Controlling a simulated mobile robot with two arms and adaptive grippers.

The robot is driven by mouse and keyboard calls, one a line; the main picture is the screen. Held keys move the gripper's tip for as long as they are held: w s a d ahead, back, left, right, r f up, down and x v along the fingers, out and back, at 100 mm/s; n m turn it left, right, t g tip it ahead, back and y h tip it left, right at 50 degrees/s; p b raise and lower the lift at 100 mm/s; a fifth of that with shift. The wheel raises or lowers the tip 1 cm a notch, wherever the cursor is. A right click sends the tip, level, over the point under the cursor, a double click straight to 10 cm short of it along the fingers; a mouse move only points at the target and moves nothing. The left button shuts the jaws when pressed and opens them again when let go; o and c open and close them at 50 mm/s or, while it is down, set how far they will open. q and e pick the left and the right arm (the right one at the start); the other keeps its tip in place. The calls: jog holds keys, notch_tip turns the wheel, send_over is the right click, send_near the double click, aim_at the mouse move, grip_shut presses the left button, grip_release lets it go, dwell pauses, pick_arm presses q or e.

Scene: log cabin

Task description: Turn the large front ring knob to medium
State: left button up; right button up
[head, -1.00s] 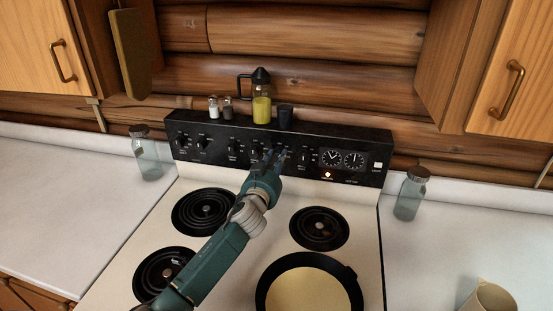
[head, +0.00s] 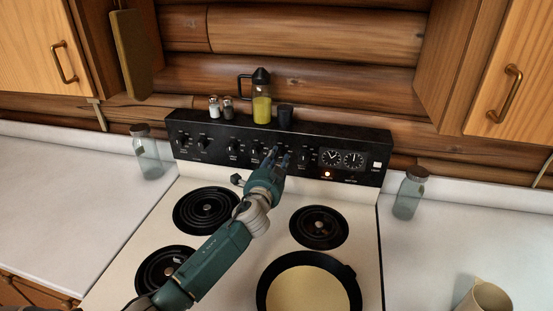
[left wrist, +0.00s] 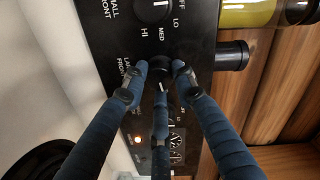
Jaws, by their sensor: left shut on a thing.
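The black large front knob (left wrist: 160,72) sits on the stove's black control panel (left wrist: 105,30), with a partly hidden label of large front beside it. My left gripper (left wrist: 160,76) has its blue fingers around this knob and is shut on it. A white mark on the knob points down in the left wrist view; the scale around it is mostly hidden by the fingers. In the head view my left gripper (head: 278,160) reaches the panel (head: 215,127) and covers the knob. The small front knob (left wrist: 152,10) is beside it with readable HI, MED, LO labels. My right gripper is not in view.
A lit indicator (head: 327,174) and two dials sit right of the gripper. A jug of yellow liquid (head: 262,108), shakers and a dark cup (head: 286,116) stand above the panel. A pan (head: 347,300) covers the front right burner. Glass jars stand on both counters.

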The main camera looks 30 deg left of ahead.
pick_arm(q)
jog(key=shift+w+d+r+m, duration=0.15)
jog(key=shift+r+m, duration=0.15)
jog(key=shift+r, duration=0.2)
jog(key=o, duration=1.2)
jog(key=shift+c, duration=0.2)
jog(key=shift+d+f, duration=0.2)
jog(key=shift+s+f, duration=0.2)
jog(key=shift+s, duration=0.35)
jog(key=v, duration=1.1)
jog(key=shift+d, duration=0.1)
